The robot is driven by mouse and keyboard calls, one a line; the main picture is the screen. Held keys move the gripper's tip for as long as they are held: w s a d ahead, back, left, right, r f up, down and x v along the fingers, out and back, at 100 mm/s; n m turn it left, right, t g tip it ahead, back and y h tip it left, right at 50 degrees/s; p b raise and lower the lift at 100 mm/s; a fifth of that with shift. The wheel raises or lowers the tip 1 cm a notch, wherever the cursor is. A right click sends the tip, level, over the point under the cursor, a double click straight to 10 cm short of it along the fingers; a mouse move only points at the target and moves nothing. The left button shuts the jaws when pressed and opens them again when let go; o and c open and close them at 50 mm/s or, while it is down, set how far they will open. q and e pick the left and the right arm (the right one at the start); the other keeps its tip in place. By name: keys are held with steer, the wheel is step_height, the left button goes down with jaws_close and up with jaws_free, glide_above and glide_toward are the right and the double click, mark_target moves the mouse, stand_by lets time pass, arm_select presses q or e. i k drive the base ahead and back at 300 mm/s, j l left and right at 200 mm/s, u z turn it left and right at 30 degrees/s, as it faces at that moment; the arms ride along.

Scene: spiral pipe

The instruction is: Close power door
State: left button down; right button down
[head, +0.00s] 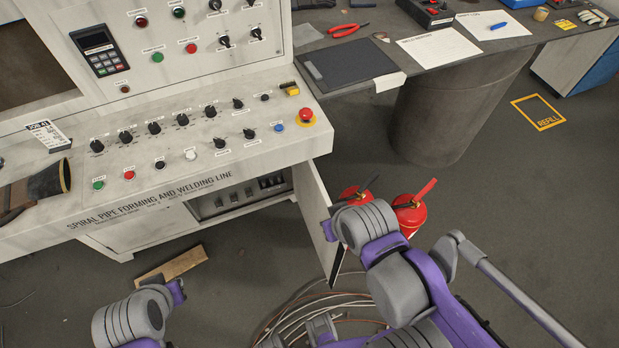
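The power door (312,205) is a light grey panel standing open at the right end of the control console's lower front. It swings out toward me, and its lower near part is partly covered by my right arm. The power compartment (240,197) behind it is uncovered and shows a row of dark switches. My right arm is beside the door's near edge; its fingers cannot be made out clearly, and I cannot tell whether it touches the door. My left arm shows at the lower left, well away from the door, with its gripper out of view.
The console (190,150) carries knobs, buttons and a red stop button (306,115). Red fire extinguishers (410,216) stand right of the door. Coiled cable (290,315) lies on the floor below it, and a wooden block (172,267) lies to the left.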

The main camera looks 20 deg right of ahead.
mark_target(313, 200)
steer(key=l+u, duration=0.1)
steer(key=l, duration=0.3)
steer(key=k+l+u, duration=0.1)
steer(key=l, duration=0.3)
steer(key=k+l, duration=0.15)
steer(key=l, duration=0.25)
steer(key=k+l+u, duration=0.15)
steer(key=l, duration=0.25)
steer(key=l+u, duration=0.1)
steer(key=l, duration=0.3)
steer(key=l+u, duration=0.15)
steer(key=l, duration=0.4)
